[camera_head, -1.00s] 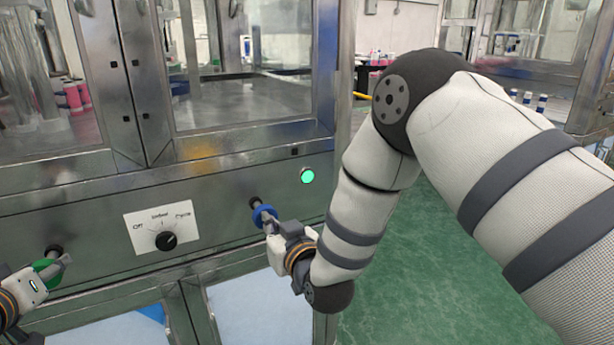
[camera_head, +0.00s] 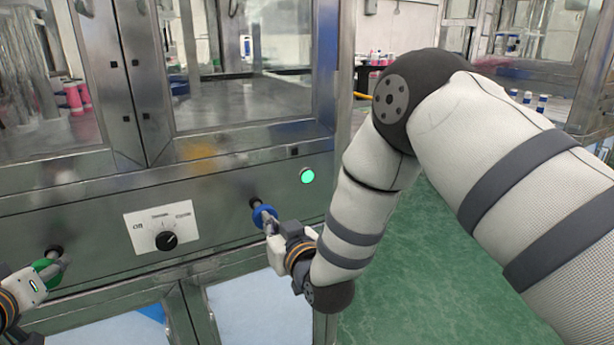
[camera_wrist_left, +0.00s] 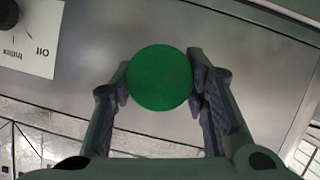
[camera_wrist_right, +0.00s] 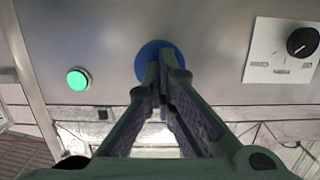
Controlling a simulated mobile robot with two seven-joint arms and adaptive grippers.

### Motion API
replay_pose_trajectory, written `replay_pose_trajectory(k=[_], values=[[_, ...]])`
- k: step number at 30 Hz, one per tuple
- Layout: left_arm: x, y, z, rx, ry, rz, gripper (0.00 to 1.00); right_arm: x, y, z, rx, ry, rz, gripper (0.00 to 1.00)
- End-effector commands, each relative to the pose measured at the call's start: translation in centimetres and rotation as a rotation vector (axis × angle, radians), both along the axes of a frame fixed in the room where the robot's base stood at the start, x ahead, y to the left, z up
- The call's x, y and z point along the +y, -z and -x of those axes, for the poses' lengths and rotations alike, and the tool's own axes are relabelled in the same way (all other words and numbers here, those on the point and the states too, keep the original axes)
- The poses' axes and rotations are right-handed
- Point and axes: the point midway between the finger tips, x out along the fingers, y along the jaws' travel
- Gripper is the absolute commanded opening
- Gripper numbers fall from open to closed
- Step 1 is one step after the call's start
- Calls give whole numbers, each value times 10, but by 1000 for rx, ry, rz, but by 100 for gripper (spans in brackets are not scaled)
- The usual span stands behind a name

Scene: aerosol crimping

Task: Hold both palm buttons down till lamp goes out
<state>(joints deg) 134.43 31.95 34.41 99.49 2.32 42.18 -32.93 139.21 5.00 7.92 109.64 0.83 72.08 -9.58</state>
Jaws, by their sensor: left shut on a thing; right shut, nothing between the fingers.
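The green palm button (camera_head: 43,267) is on the machine's front panel at the left. My left gripper (camera_head: 60,268) is at it; in the left wrist view the fingers are shut on the green button (camera_wrist_left: 160,78), one at each side. The blue palm button (camera_head: 262,214) is on the panel to the right. My right gripper (camera_head: 270,224) is shut and empty, its fingertips at the face of the blue button (camera_wrist_right: 158,58); I cannot tell how hard they press. The lamp (camera_head: 307,177) glows green above and right of the blue button, and also in the right wrist view (camera_wrist_right: 78,80).
A white plate with a black rotary knob (camera_head: 166,241) sits on the panel between the two buttons. Glass doors in metal frames (camera_head: 240,70) stand above the panel. Green floor (camera_head: 430,270) is clear at the right, beyond my right arm.

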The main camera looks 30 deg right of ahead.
Motion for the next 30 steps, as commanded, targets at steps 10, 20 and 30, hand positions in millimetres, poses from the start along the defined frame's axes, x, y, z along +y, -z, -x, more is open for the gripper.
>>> replay_pose_trajectory(k=[10,20,30], values=[[1,-12,-4,-24,-6,-1,13,-2,-10,-4,-24,6,0,0],[1,-10,-4,-21,-5,-1,13,-1,-5,36,-12,3,-1,0],[1,-7,-3,-15,-4,0,13,0,-3,48,-9,1,0,0]])
